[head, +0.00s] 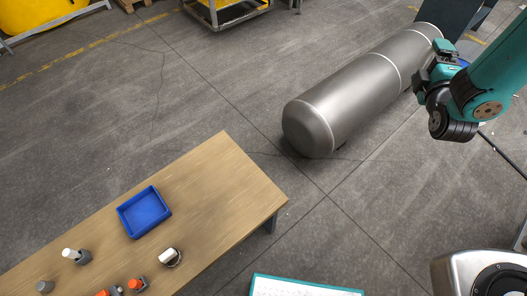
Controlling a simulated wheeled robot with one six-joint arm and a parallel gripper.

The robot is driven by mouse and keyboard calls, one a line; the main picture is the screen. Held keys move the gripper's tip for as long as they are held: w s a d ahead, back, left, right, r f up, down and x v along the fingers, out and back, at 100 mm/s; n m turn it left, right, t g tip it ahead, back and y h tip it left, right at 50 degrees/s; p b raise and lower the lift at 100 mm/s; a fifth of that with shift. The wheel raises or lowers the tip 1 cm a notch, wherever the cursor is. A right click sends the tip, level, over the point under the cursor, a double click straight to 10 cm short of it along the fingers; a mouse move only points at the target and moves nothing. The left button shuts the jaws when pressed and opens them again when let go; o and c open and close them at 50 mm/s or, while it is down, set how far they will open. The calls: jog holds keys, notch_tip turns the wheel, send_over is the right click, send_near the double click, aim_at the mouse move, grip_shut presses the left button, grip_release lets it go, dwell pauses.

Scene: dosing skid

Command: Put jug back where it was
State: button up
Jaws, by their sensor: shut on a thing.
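No other jug stands out in view.
A wooden table (215,190) at the lower left bears a blue tray (145,212), a grey holder with a white-topped piece (77,256), a white piece in a ring (169,257) and red-orange parts (137,284). A large grey tank (350,92) lies on the floor.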

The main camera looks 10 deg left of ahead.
jog(key=s+a+f+n+g+y+b, duration=0.1)
jog(key=s+a+f+n+y+b, duration=0.15)
jog(key=a+f+b, duration=0.5)
jog(key=s+a+f+n+g+y+b, duration=0.15)
jog(key=a+f+y+b, duration=0.3)
jog(key=a, duration=0.55)
jog(key=s+a+f+n+g+y+b, duration=0.1)
jog(key=a+f+n+y+b, duration=0.2)
jog(key=a+f+b, duration=0.45)
jog(key=s+a+f+n+g+y+b, duration=0.35)
jog(key=s+a+f+b, duration=0.25)
jog(key=s+a, duration=0.4)
jog(key=s+a+f+n+g+y+b, duration=0.4)
jog(key=s+a, duration=0.4)
jog(key=a, duration=0.5)
jog(key=shift+m+h, duration=0.75)
jog(key=shift+d+f+b, duration=0.1)
jog(key=shift+f+b, duration=8.4)
jog(key=shift+f, duration=1.95)
